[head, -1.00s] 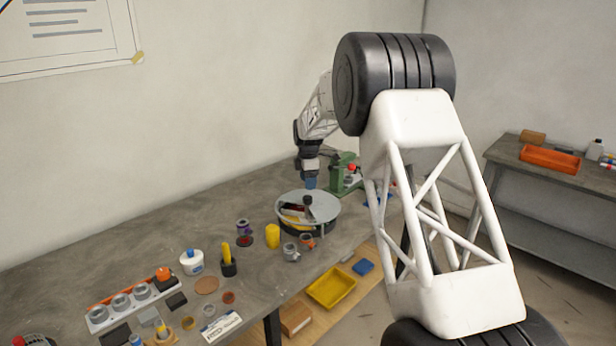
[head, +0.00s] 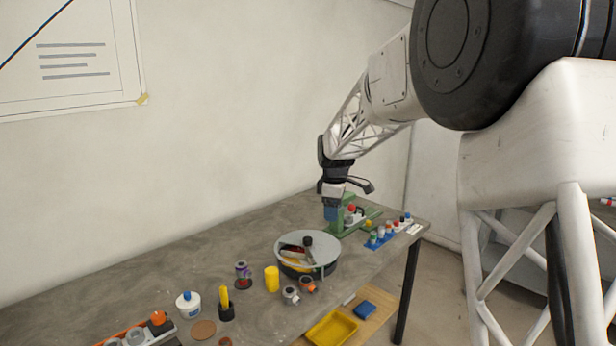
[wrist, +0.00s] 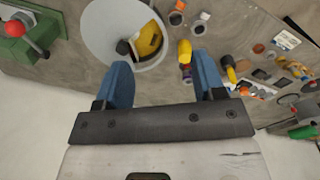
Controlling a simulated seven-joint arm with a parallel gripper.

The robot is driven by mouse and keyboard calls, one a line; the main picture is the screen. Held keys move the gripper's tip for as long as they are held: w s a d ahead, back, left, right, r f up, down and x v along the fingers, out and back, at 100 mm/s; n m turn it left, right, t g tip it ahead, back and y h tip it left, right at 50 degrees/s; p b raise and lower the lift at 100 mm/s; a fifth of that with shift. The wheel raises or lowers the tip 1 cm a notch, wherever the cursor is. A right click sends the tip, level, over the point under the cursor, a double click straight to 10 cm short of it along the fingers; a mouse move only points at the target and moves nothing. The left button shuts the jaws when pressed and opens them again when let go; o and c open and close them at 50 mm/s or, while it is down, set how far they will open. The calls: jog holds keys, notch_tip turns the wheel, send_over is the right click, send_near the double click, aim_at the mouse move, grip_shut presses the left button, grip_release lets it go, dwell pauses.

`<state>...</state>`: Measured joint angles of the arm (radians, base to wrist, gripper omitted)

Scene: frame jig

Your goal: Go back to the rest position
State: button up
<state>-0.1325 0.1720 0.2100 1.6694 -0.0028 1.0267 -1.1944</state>
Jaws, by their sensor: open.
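My gripper shows at the end of my arm in the head view (head: 331,211), above the back right part of the workbench (head: 130,269). In the wrist view (wrist: 165,82) its two blue fingers are spread apart with nothing between them. The fingers hang in the air beyond the round grey-topped container (head: 308,250). That container also shows in the wrist view (wrist: 100,32), with yellow and dark things in its opening.
A green fixture with a red knob (head: 357,219) stands close to my gripper. A blue rack of small bottles (head: 382,236) is right of it. A yellow cylinder (head: 271,279), a white jar (head: 188,304) and other small parts stand on the left. A yellow bin (head: 334,328) sits lower down.

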jog(key=s+d+r+m, duration=0.2)
jog(key=s+d+m, duration=0.1)
jog(key=s, duration=0.6)
jog(key=s+d+r+m+t, duration=0.1)
jog(key=s+d+r+m, duration=0.15)
jog(key=s, duration=0.65)
jog(key=s+d+r+m, duration=0.2)
jog(key=s, duration=0.6)
jog(key=s+d+f+m, duration=0.1)
jog(key=s+f+m, duration=0.1)
jog(key=s, duration=0.6)
jog(key=s+d+f+m, duration=0.1)
jog(key=s+m, duration=0.2)
jog(key=s, duration=0.6)
jog(key=s+d+f+m, duration=0.1)
jog(key=s+f+m, duration=0.1)
jog(key=s, duration=0.6)
jog(key=shift+s+d+f+m+t, duration=0.2)
jog(key=shift+d+f+m+t, duration=0.1)
jog(key=shift+m+t, duration=0.15)
